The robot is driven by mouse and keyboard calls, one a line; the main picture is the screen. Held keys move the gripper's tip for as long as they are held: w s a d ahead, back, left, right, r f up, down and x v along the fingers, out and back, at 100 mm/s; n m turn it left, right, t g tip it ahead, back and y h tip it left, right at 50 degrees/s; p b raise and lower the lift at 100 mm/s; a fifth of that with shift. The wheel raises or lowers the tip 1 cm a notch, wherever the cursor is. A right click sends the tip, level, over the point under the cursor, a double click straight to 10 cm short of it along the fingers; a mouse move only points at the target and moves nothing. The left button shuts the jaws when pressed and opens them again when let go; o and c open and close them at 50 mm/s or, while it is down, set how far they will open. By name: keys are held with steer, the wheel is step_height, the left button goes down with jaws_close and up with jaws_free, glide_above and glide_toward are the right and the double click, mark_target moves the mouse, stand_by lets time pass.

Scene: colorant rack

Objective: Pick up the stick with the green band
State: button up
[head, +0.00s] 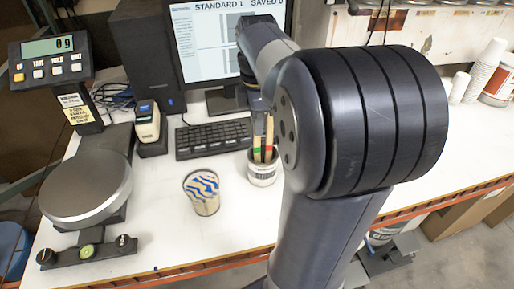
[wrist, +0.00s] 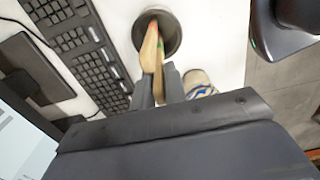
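The stick with the green band (head: 269,138) stands in a white cup (head: 262,178) beside a stick with a red band (head: 257,141). In the wrist view, the cup (wrist: 171,39) is at the top, and a small green patch shows on the stick at its mouth. My gripper (wrist: 158,80) is above the cup, its two dark fingers either side of a stick's upper part, which seems to be the green-banded one. The gap is narrow, and I cannot tell whether the fingers press on it. In the head view my arm hides most of the gripper.
A patterned cup (head: 202,193) stands left of the white cup. A keyboard (head: 213,139) and monitor (head: 225,40) are behind. A scale (head: 88,187) is at the left.

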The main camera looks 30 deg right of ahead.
jaws_close()
step_height(320, 180, up, 28)
steer(key=p, duration=1)
